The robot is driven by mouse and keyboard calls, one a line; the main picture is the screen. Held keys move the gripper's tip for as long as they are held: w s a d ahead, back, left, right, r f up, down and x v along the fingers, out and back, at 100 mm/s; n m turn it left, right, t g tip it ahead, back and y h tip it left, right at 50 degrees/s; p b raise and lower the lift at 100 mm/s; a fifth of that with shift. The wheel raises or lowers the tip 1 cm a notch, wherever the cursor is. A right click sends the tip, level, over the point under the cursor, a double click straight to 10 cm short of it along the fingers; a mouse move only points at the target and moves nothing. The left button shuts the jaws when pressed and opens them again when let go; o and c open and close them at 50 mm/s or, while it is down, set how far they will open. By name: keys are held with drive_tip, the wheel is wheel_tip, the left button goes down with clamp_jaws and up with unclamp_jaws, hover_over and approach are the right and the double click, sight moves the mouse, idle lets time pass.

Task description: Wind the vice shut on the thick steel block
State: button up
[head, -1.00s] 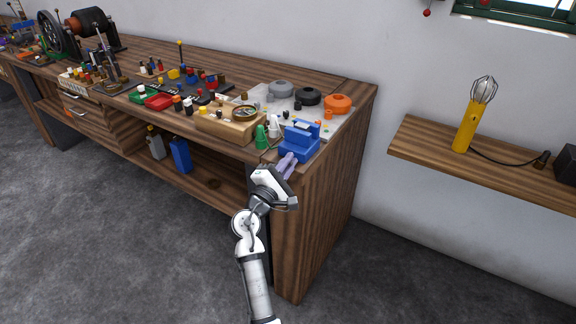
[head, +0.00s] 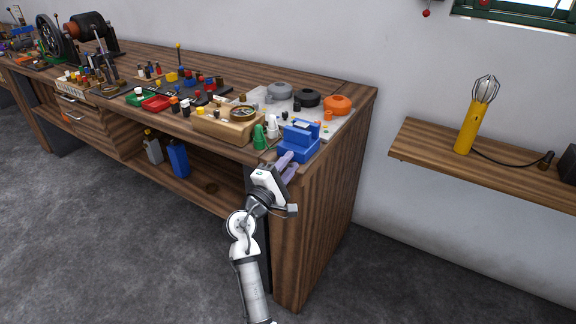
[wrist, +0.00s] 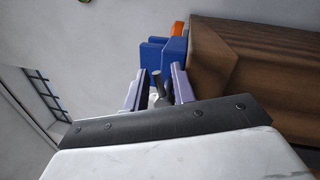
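The blue vice (head: 299,143) sits at the near right corner of the bench. A small pale piece shows at its top; I cannot tell whether it is the thick steel block. My gripper (head: 288,163) is just in front of the vice, at the bench's front edge, with its two lilac fingers apart. In the wrist view the blue vice (wrist: 172,52) is beyond the fingertips. A grey metal handle (wrist: 158,88) stands between the fingers of my gripper (wrist: 158,78), with gaps visible on both sides. The vice's jaws are not clear from here.
A wooden block with a round brass-rimmed piece (head: 242,114) and green and white cones (head: 260,137) stand left of the vice. Orange (head: 338,104), black and grey round pieces lie behind it. A wall shelf (head: 420,150) holds a yellow lamp (head: 472,125).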

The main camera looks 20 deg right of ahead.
drive_tip(key=b+v, duration=0.3)
drive_tip(key=v, duration=1)
drive_tip(key=shift+s+a, duration=0.3)
